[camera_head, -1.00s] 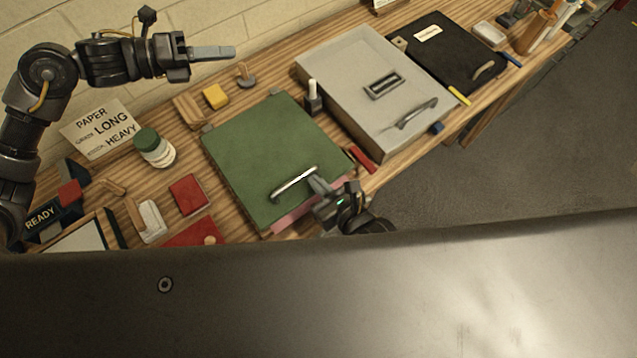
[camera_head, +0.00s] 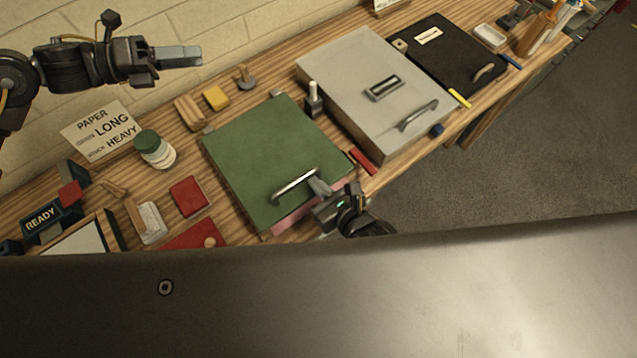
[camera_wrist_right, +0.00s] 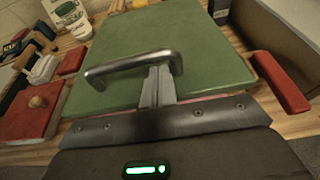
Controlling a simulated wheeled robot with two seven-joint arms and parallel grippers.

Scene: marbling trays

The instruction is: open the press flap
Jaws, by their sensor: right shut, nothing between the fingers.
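A green flap (camera_head: 262,150) with a metal bar handle (camera_head: 295,185) lies over a pink layer (camera_head: 288,224) at the bench's front edge. It looks flat or nearly so. My right gripper (camera_head: 319,186) is shut and empty at the right end of the handle. In the right wrist view, its fingers (camera_wrist_right: 157,86) reach up to the handle bar (camera_wrist_right: 130,66), and the tips seem to pass under it. I cannot tell whether they touch it. My left gripper (camera_head: 180,57) is in the air at upper left, away from the flap; its finger gap is unclear.
A grey box (camera_head: 345,65) with a handle and a black folder (camera_head: 450,55) lie to the right. A red bar (camera_head: 362,161) lies beside the flap's right edge. A white jar with a green lid (camera_head: 155,150), a red block (camera_head: 187,196) and a sign (camera_head: 103,130) are to the left.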

